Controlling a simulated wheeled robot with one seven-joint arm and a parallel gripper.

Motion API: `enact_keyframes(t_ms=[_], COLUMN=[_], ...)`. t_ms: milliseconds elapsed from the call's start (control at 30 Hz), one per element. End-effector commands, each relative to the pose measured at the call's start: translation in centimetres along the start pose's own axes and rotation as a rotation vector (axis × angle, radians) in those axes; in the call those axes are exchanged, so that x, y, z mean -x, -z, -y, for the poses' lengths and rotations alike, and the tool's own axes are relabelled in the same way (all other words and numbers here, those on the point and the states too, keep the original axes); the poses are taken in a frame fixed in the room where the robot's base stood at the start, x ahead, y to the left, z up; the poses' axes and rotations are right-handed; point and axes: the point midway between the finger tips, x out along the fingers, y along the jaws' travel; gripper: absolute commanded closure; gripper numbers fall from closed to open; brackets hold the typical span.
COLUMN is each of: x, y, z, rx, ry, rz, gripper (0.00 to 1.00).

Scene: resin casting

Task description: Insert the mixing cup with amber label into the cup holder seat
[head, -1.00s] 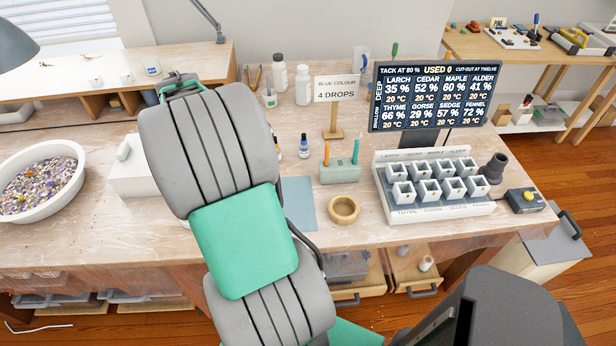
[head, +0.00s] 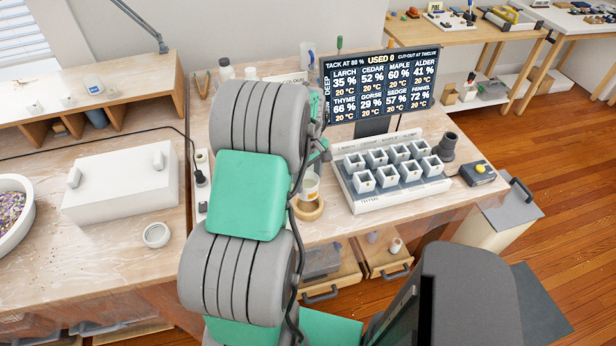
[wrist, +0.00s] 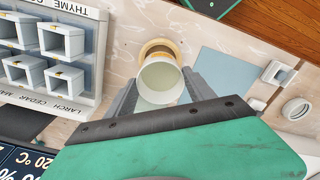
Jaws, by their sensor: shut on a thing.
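The mixing cup (head: 311,190) is pale, with a patch of amber label showing in the head view. In the wrist view I look into the open mouth of the cup (wrist: 160,83). My gripper (wrist: 163,92) is shut on it, with one grey finger on each side. The cup holder seat is a round wooden ring (head: 309,212) on the bench, directly below the cup in the head view. In the wrist view the ring (wrist: 157,48) shows partly behind the cup. The cup's base is hidden, so I cannot tell whether it is inside the ring or above it.
A white rack (head: 392,193) of several small square cups stands right of the ring, with a dark screen (head: 378,85) behind it. A blue mat (wrist: 224,72) lies beside the ring. A white lidded box (head: 120,182) is on the left bench.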

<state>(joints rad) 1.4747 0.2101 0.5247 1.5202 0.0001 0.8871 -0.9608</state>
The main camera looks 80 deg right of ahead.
Motion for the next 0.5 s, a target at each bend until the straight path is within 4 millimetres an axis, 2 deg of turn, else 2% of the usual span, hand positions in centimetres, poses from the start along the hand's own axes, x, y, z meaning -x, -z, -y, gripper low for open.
enact_keyframes(t_ms=[367, 500], x=[0.0, -1.4], y=[-0.3, -0.2], z=[0.0, 0.0], rx=[-0.007, -0.006], ry=[-0.001, 0.0], rz=[-0.001, -0.001], gripper=[0.73, 0.73])
